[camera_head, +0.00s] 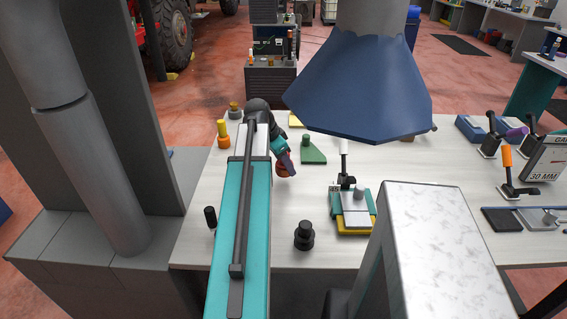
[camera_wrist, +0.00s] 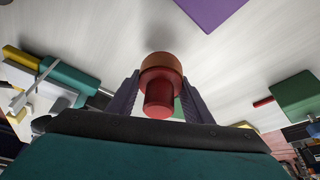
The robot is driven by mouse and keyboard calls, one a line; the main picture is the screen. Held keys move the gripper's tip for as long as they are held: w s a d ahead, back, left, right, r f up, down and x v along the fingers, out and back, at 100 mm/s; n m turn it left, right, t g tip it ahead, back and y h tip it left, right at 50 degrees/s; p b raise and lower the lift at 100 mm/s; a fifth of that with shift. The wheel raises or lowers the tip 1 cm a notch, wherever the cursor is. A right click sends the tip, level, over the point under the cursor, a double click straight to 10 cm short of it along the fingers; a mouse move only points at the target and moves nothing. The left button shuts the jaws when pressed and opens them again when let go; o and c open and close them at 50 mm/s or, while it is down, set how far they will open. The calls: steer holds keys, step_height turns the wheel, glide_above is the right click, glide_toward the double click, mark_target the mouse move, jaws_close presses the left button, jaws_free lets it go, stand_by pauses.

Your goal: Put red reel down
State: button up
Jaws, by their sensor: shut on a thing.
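The red reel (camera_wrist: 161,72) is in the wrist view, with a wide round top and a narrower body. It sits between the two purple fingers of my gripper (camera_wrist: 161,98), which is shut on it. Pale tabletop lies beyond the reel, with a dark blurred shadow near it; I cannot tell whether the reel touches the table. In the head view my gripper (camera_head: 287,164) is over the white table (camera_head: 290,205), and the reel (camera_head: 283,170) is a small dark red shape there, partly hidden.
A green block (camera_head: 313,150) stands right of my gripper. A teal and yellow fixture (camera_head: 352,222) and a black knob piece (camera_head: 304,236) stand nearer. An orange-yellow piece (camera_head: 223,134) stands at the left. A blue hood (camera_head: 360,85) hangs above.

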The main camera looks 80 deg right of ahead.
steer(key=shift+w+d+f+p, duration=0.1)
steer(key=shift+w+d+p, duration=0.1)
steer(key=shift+d, duration=0.65)
steer(key=shift+w+d+f+p, duration=0.15)
steer(key=shift+w+d, duration=0.1)
steer(key=shift+d, duration=0.55)
steer(key=shift+w+d+p, duration=0.2)
steer(key=shift+d, duration=0.65)
steer(key=shift+f+p, duration=0.65)
steer(key=shift+f, duration=1.1)
steer(key=shift+f, duration=0.1)
steer(key=o, duration=1.5)
steer(key=shift+a+r, duration=0.1)
steer(key=shift+r, duration=0.1)
steer(key=b+v, duration=0.2)
steer(key=v, duration=0.9)
steer(key=shift+w+r, duration=0.2)
steer(key=shift+r, duration=0.15)
